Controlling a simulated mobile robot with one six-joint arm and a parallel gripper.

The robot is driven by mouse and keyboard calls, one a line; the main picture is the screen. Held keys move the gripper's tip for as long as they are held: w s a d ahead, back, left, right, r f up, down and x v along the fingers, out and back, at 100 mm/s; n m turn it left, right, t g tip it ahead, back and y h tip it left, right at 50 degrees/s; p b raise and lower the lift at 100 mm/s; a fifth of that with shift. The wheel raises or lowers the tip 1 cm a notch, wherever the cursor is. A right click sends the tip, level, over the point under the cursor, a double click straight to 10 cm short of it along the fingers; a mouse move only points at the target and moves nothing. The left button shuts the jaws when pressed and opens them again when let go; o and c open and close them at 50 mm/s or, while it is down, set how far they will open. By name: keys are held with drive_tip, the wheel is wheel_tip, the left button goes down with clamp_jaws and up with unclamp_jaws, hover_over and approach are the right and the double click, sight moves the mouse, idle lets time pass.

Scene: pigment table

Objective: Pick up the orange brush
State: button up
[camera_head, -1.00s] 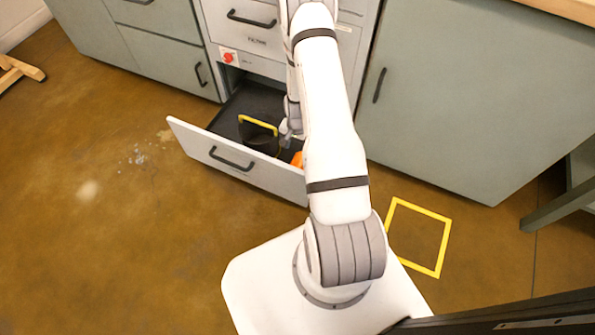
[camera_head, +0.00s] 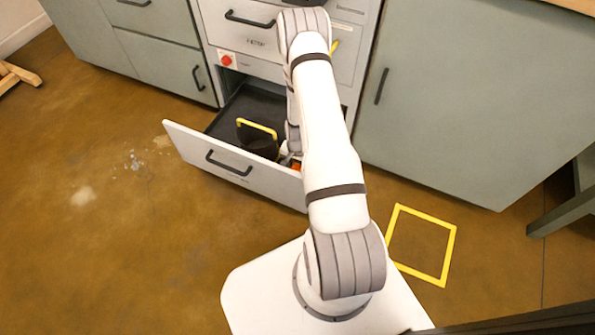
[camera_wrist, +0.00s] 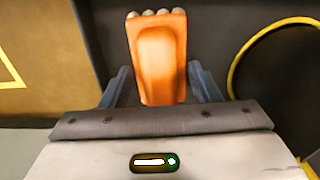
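The orange brush (camera_wrist: 160,62) is in the middle of the wrist view, with pale bristle tufts along its far end. The two blue-grey fingers of my gripper (camera_wrist: 159,70) stand on either side of it. They look open, with narrow gaps between them and the brush. In the head view only a small orange bit of the brush (camera_head: 297,166) shows inside the open drawer, beside my gripper (camera_head: 287,157). My arm hides most of both there.
The open drawer (camera_head: 235,158) has a light front panel. A dark container with a yellow handle (camera_head: 258,129) stands in it, left of my gripper. Cabinets (camera_head: 455,105) stand right of it. A yellow square (camera_head: 447,250) marks the floor.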

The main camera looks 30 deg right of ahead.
sight(297, 165)
drive_tip(key=c, duration=1)
drive_tip(key=shift+r, duration=0.15)
drive_tip(key=shift+c, duration=0.2)
wheel_tip(297, 165, up, 10)
drive_tip(key=p, duration=0.4)
